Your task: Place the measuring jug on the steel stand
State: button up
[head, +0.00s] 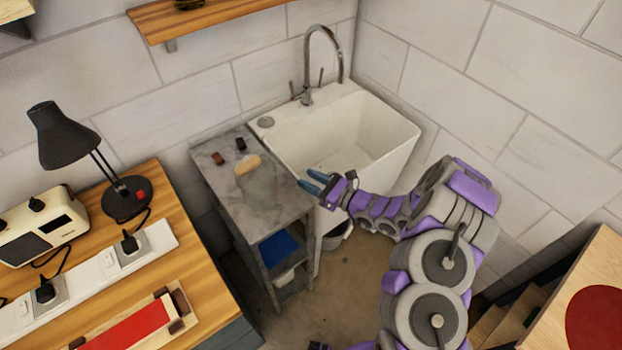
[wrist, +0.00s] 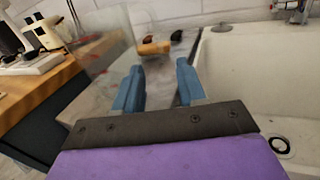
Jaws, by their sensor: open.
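A white sink (head: 385,131) with a tall tap (head: 307,90) adjoins the stand's right side. Small red-brown (head: 218,158) and black (head: 241,144) items lie behind the jug. A wooden bench (head: 185,255) with a black lamp (head: 65,138) is at the left.

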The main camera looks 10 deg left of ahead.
jog(key=s+a+r+n+g, duration=0.3)
jog(key=s+r+n+g, duration=0.8)
jog(key=s+r, duration=0.6)
jog(key=s+d+r+n+g+h, duration=0.1)
jog(key=s+d+r+n+h, duration=0.2)
jog(key=s+n, duration=0.15)
jog(key=s+d+r+n+g+h, duration=0.1)
jog(key=s+d+r+n+h, duration=0.15)
jog(key=s, duration=0.35)
jog(key=s+d+n+t+h, duration=0.2)
jog(key=s+d+h, duration=0.3)
jog(key=d, duration=0.7)
jog(key=s+d+n+t+h, duration=0.2)
jog(key=s+d+h, duration=0.4)
jog(key=d, duration=0.6)
jog(key=shift+s+d+n+t, duration=0.3)
jog(key=shift+s+t, duration=0.05)
jog(key=shift+t, duration=0.15)
jog(key=shift+d+f+h, duration=0.1)
jog(key=shift+f+h, duration=0.05)
jog(key=shift+h, duration=0.1)
